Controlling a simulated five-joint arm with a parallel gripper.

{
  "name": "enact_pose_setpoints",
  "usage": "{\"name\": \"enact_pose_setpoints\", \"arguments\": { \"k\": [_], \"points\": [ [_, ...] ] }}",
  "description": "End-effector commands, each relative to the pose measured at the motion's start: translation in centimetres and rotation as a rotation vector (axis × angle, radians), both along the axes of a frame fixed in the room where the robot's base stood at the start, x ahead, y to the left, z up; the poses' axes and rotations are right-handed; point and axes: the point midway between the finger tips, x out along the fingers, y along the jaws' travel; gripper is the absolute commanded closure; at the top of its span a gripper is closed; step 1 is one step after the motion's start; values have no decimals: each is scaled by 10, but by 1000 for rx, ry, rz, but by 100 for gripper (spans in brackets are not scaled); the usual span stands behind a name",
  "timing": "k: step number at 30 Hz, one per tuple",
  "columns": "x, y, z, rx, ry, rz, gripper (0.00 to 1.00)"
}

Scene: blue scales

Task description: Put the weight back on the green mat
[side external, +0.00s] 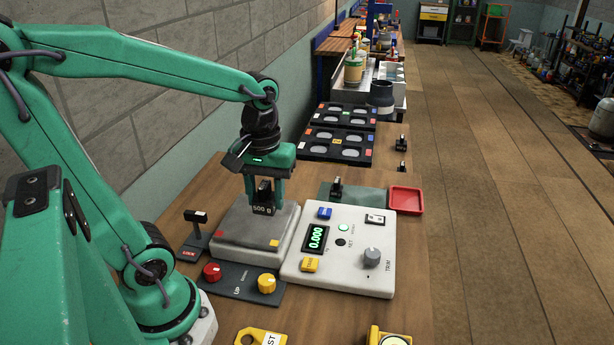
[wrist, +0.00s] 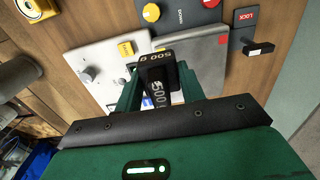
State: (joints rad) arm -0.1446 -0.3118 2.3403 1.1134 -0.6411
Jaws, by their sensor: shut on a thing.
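A black weight marked 500 g (side external: 263,209) is between the fingers of my gripper (side external: 265,194), over the grey pan of the scale (side external: 238,222). The weight fills the gap between the fingers in the wrist view (wrist: 157,75), and the gripper is shut on it. I cannot tell how large the gap to the pan is. The display (side external: 316,238) reads 0.000. The green mat (side external: 366,196) lies behind the control panel, to the right of my gripper. A smaller black weight (side external: 337,187) stands on the mat's left part.
A red tray (side external: 406,200) sits right of the mat. The white control panel (side external: 350,265) with buttons and a knob is right of the pan. A lock lever (side external: 195,230) stands left of it. Black trays (side external: 337,144) and two small black weights stand farther back.

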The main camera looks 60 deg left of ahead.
Motion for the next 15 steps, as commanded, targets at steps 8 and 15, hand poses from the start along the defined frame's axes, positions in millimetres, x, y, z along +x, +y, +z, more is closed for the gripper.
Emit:
{"name": "enact_pose_setpoints", "arguments": {
  "k": [8, 15],
  "points": [
    [44, 1, 8, 0, 0, -2, 100],
    [90, 1, 9, 0, 0, -1, 100]
  ]
}}
